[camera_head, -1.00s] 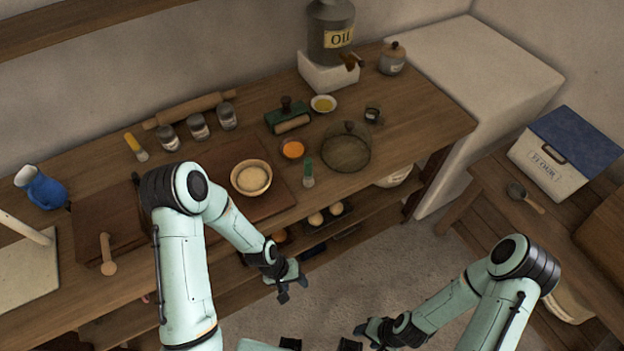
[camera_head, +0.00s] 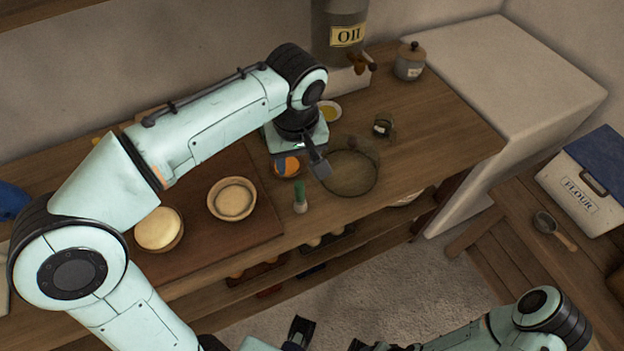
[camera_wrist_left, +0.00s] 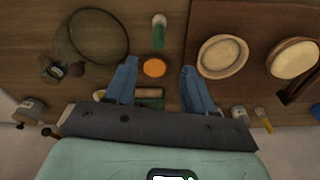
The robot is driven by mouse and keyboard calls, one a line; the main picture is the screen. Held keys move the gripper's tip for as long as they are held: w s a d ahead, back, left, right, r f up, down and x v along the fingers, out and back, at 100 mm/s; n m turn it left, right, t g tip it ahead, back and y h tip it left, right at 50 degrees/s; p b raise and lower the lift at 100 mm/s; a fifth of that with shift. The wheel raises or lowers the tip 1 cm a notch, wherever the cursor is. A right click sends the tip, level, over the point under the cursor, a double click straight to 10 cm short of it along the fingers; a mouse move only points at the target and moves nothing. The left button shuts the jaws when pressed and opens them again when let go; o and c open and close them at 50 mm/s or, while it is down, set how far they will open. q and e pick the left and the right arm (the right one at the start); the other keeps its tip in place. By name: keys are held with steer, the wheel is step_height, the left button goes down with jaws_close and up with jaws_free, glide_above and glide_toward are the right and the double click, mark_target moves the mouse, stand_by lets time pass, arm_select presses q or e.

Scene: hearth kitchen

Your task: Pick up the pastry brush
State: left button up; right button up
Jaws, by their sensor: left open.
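A similar yellow-handled tool (camera_wrist_left: 263,119) lies on the far side, mostly hidden by my arm in the head view. My right gripper (camera_head: 372,346) is at the bottom edge, largely cut off.
A round mesh sieve (camera_head: 350,190) lies right of the green-handled tool. A bowl (camera_head: 232,214) and a dough bowl (camera_head: 158,249) are left, on a dark board (camera_head: 262,222). A lower shelf runs under the front edge.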

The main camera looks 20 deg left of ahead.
mark_target(299, 184)
arm_select(q)
steer(key=f, duration=0.2)
steer(key=f+b, duration=0.1)
steer(key=f, duration=0.4)
steer(key=shift+w+a+f, duration=0.15)
steer(key=shift+w+a, duration=0.1)
steer(key=shift+w, duration=0.05)
steer(key=shift+w+a+f+b, duration=0.1)
steer(key=shift+w+f+b, duration=0.1)
steer(key=shift+f, duration=0.8)
steer(key=shift+w+a+f+b, duration=0.1)
steer(key=shift+w+f+b, duration=0.05)
steer(key=shift+f, duration=0.8)
steer(key=shift+w+f+b, duration=0.15)
steer(key=shift+f+b, duration=0.05)
steer(key=shift+f, duration=0.8)
jaws_close()
